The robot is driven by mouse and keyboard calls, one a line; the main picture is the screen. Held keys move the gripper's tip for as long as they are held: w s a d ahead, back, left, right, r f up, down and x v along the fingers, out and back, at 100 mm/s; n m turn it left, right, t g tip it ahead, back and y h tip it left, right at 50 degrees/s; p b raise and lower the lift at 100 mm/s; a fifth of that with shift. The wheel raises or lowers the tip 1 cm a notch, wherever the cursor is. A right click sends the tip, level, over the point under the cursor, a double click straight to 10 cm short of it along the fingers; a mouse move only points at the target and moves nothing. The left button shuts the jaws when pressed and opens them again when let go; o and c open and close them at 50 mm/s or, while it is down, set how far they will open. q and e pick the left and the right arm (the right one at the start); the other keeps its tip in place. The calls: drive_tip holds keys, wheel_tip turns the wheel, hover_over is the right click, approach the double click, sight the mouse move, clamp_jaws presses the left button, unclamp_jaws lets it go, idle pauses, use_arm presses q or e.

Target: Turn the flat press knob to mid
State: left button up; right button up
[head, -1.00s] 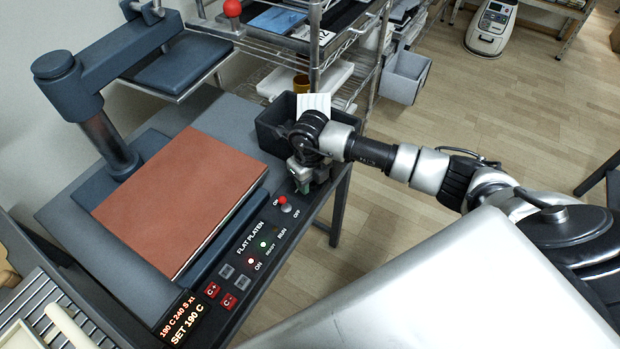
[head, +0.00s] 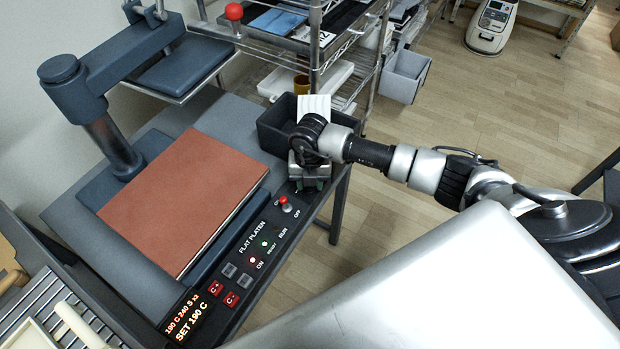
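The flat press's dark control panel (head: 251,243), lettered FLAT PLATEN, runs along the front edge of the press. My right gripper (head: 309,186) points down at the panel's far end, just past a red-tipped on/off switch (head: 285,203). Its fingertips are small and dark here, and I cannot tell whether they are open or shut. No knob shows; the panel's end under the gripper is hidden by it. My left gripper is not in view.
The press's reddish-brown platen cover (head: 184,199) lies left of the panel. A wire shelf (head: 345,45) rises behind.

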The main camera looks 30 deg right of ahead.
drive_tip(key=shift+w+r, duration=0.1)
idle(0.5)
drive_tip(key=o, duration=0.9)
wheel_tip(320, 180, up, 11)
drive_tip(key=shift+f, duration=0.1)
